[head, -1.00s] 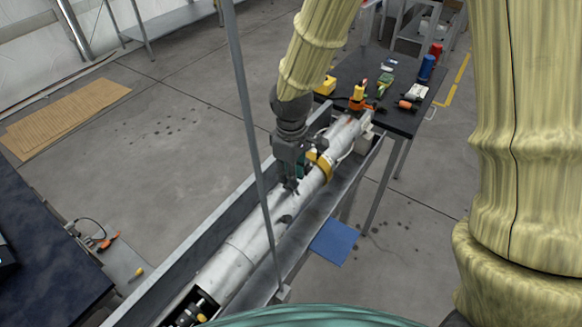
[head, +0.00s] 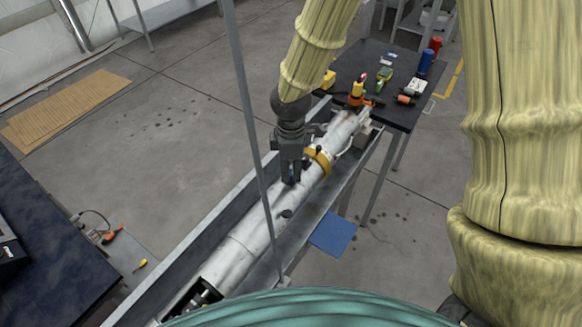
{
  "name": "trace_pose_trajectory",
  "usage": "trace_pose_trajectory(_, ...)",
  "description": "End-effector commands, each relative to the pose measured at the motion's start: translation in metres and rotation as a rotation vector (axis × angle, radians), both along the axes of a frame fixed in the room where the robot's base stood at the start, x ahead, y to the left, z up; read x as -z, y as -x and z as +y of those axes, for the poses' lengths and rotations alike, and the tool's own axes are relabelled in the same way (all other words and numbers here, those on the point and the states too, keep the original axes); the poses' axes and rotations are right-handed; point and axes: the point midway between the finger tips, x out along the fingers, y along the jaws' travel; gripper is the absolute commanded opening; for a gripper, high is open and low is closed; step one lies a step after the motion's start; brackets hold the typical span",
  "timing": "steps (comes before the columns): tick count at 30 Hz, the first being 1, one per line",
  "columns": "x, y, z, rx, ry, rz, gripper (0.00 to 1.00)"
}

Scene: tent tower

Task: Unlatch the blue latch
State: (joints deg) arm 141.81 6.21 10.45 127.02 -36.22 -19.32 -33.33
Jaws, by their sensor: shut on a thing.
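A long white cylinder (head: 250,238) lies slanting in a grey metal trough, with a yellow band (head: 319,160) around its upper part. My gripper (head: 291,180) points down onto the cylinder just below the band. Its fingers are shut on a small part at the cylinder's surface. That part is where the blue latch appears to be, but the fingers hide it and I cannot make out its colour or position. A small dark fitting (head: 286,213) shows on the cylinder below the fingertips.
A thin grey post (head: 250,120) stands in front of the trough, left of my gripper. A black table (head: 370,70) with tools and coloured containers stands behind the trough's far end. A blue square sheet (head: 333,233) is right of the trough. A dark table (head: 45,235) is at left.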

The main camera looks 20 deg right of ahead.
Motion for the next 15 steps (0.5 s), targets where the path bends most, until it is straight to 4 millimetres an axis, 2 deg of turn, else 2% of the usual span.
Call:
trace_pose_trajectory(10, 0.0006, 0.0006, -0.0006, -0.001, 0.002, 0.002, 0.00)
trace_pose_trajectory(11, 0.0006, 0.0007, -0.0007, -0.001, 0.002, 0.002, 0.25)
trace_pose_trajectory(14, 0.0005, 0.0005, -0.0006, -0.001, 0.001, 0.001, 0.44)
trace_pose_trajectory(15, 0.0004, 0.0005, -0.0005, -0.001, 0.001, 0.001, 0.45)
